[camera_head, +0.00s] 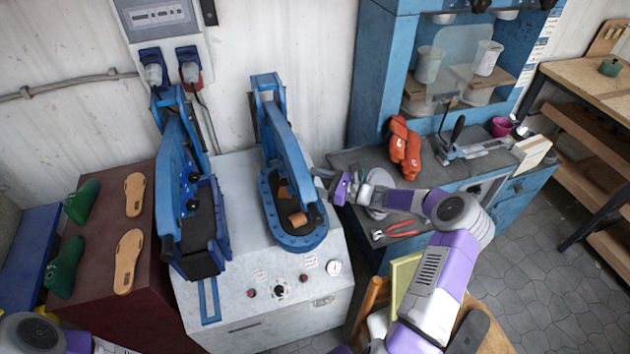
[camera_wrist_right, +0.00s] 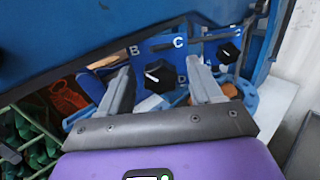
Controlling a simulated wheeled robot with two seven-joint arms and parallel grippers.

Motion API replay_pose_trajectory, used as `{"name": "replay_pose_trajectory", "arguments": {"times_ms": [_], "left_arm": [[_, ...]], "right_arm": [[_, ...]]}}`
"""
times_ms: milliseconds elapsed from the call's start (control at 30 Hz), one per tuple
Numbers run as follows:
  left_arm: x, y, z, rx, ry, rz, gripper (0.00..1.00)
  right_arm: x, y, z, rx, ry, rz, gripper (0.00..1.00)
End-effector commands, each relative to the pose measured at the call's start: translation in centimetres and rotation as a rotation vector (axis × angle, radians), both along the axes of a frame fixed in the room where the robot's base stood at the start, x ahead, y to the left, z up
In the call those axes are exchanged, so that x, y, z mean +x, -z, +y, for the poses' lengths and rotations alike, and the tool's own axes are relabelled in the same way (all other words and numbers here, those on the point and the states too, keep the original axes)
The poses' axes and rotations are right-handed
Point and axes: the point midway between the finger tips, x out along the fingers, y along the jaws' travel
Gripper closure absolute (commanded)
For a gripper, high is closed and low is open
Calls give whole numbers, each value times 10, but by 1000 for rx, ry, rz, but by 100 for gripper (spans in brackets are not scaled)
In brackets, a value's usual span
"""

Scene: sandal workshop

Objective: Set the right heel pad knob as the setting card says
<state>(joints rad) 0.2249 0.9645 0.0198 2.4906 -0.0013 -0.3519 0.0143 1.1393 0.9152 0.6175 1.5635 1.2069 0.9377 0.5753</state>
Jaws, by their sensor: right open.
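The right blue press station (camera_head: 292,205) stands on the pale cabinet, with tan pieces in its oval tray. My right gripper (camera_head: 322,180) is at its right side. In the right wrist view my right gripper (camera_wrist_right: 160,68) is open, its fingers on either side of a black knob (camera_wrist_right: 158,75). This knob sits on a blue plate lettered B, C and D; its pointer setting is too small to read surely, and contact is unclear. A second black knob (camera_wrist_right: 229,53) with numbers sits to its right. My left gripper is out of view.
A left blue press station (camera_head: 192,215) stands beside the right one. Green shoe forms (camera_head: 66,265) and tan soles (camera_head: 128,262) lie on the dark red box. Orange gloves (camera_head: 404,148) and red pliers (camera_head: 398,230) lie on the bench at right.

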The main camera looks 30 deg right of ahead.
Motion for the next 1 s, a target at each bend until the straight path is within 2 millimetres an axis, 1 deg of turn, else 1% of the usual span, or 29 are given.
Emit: {"name": "replay_pose_trajectory", "arguments": {"times_ms": [100, 133, 400, 467, 500, 767, 1000], "left_arm": [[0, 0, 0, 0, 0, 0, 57], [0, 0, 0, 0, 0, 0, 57], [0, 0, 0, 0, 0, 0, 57], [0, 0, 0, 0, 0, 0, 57], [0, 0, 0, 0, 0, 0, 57], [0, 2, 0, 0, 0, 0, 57], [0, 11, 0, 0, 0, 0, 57]], "right_arm": [[0, 0, 0, 0, 0, 0, 36], [0, 0, 0, -1, 0, -1, 39], [0, 0, 0, -1, -1, -1, 80], [0, 0, 0, -1, -1, -1, 89], [0, 0, 0, -1, -1, -1, 92], [0, 1, 0, -27, -1, -20, 91], [-1, 1, 0, -130, -1, -100, 91]]}}
